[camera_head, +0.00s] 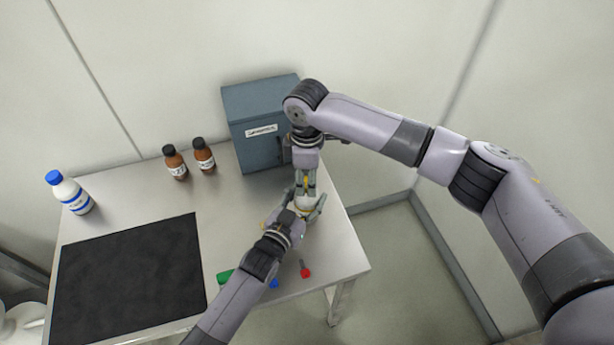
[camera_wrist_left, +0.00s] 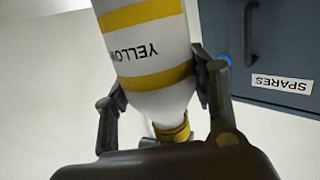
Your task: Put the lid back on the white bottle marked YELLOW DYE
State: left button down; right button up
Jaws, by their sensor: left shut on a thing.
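The white bottle (camera_wrist_left: 148,40) with yellow bands and the word YELLOW stands out in the left wrist view, where it appears upside down. My left gripper (camera_wrist_left: 160,92) is shut on it, with one finger on each side. A yellow piece (camera_wrist_left: 178,131) is at the narrow neck end of the bottle; I cannot tell whether it is seated there. In the head view my right gripper (camera_head: 306,190) points down right above the bottle, close to my left gripper. Its fingertips overlap the bottle top, so what is between them is unclear.
A blue-grey cabinet (camera_head: 258,105) labelled SPARES stands behind the grippers. Two brown bottles, (camera_head: 175,162) and (camera_head: 203,155), and a white blue-capped bottle (camera_head: 72,194) stand left. A black mat (camera_head: 130,278) lies in front. Small green (camera_head: 225,277), blue (camera_head: 273,284) and red (camera_head: 305,271) items lie near the front edge.

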grip_shut()
jog(key=shift+o, duration=2.4)
grip_release()
jog(key=shift+r, duration=0.1)
notch_tip(320, 180, up, 12)
pick_arm(q)
jog(key=c, duration=0.6)
grip_release()
jog(key=shift+s, duration=0.1)
jog(key=v, duration=1.2)
